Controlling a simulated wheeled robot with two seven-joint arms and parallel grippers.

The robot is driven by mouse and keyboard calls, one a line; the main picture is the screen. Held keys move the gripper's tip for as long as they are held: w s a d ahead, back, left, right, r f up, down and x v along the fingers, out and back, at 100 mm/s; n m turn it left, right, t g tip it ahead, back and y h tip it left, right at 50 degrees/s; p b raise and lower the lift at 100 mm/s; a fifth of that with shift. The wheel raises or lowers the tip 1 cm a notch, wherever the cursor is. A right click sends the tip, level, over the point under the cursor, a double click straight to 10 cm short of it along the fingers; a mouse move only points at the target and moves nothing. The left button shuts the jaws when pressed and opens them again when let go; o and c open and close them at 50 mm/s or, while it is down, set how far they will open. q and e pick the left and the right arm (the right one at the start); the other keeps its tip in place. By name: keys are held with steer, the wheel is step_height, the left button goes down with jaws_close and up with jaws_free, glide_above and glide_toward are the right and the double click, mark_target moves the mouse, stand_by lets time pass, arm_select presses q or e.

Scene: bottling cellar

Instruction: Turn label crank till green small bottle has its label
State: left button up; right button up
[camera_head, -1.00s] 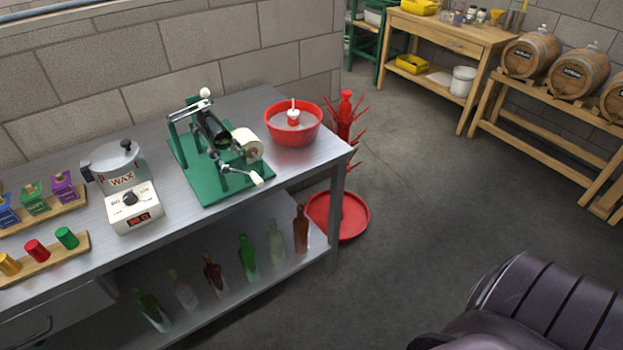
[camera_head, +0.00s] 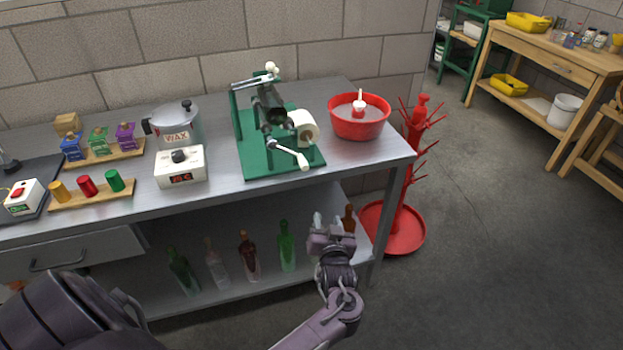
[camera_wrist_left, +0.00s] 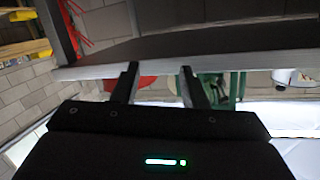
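The green labeler (camera_head: 283,166) stands on the metal bench. A dark green bottle (camera_head: 268,108) lies in its cradle, partly covered by the machine's parts; I cannot make out a label on it. A white label roll (camera_head: 305,124) sits at the right of the machine. The label crank (camera_head: 290,153) points toward the bench front, with a pale knob at its end. My left gripper (camera_head: 328,219) is open and empty, in front of the bench and lower than the crank, apart from it. Its spread fingers also show in the left wrist view (camera_wrist_left: 159,84). My right gripper is out of view.
A red bowl (camera_head: 360,123) stands right of the labeler, a wax pot (camera_head: 176,127) and its heater (camera_head: 180,170) left. Several bottles stand on the lower shelf (camera_head: 225,228) behind my gripper. A red drying rack (camera_head: 410,170) stands beyond the bench's right end.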

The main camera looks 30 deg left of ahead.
mark_target(307, 171)
arm_select(q)
steer(key=a+r+n+y+b, duration=0.1)
steer(key=a+r+n+y, duration=0.3)
steer(key=r, duration=0.7)
steer(key=shift+n+g, duration=0.5)
steer(key=x, duration=0.4)
steer(key=r+p+x, duration=0.1)
steer(key=shift+w+a, duration=0.15)
steer(key=shift+a, duration=0.3)
steer(key=shift+w+a, duration=0.3)
jaws_close()
